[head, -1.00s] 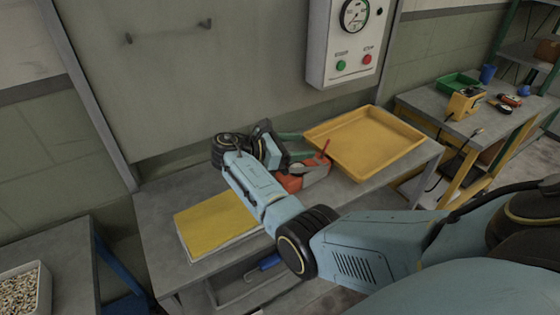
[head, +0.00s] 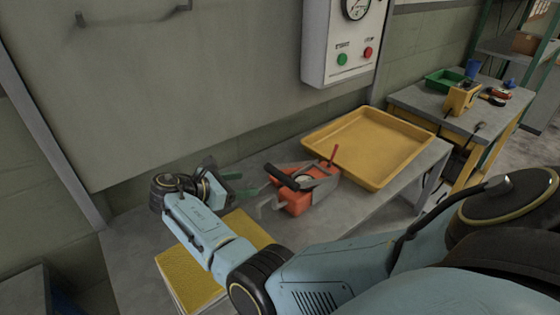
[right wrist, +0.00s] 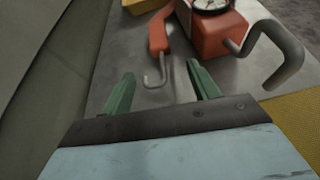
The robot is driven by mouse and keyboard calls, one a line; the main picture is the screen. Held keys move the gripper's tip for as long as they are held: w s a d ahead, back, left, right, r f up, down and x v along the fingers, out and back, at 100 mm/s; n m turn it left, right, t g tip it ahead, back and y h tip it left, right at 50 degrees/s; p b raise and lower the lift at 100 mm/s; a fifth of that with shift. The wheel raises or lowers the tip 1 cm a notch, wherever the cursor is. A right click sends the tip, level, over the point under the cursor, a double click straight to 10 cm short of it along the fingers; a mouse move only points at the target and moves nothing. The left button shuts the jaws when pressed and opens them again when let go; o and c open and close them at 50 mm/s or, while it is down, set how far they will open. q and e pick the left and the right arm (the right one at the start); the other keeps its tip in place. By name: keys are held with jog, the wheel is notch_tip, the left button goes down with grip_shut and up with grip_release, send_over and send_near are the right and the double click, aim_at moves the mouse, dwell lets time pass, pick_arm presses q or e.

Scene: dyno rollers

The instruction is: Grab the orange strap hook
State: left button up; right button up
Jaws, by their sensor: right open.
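In the right wrist view an orange strap hook (right wrist: 158,42), an orange strap ending in a grey metal hook, lies just beyond my fingertips, roughly in line with the gap between them. I cannot pick it out surely in the head view. My right gripper (right wrist: 160,72) is open and empty, with green fingers apart. It also shows in the head view (head: 250,184), left of an orange device. My left gripper is out of view.
The orange gauge device (head: 297,198) has a black handle and a thick grey hook (right wrist: 285,58) close to my right fingers. A yellow tray (head: 400,174) stands beyond it. A yellow pad (head: 181,278) lies under my right arm. A wall panel rises behind the bench.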

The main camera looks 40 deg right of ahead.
aim_at(272, 179)
jog(key=b+x, duration=0.1)
jog(key=x, duration=0.9)
jog(key=shift+w, duration=0.1)
jog(key=c, duration=1.2)
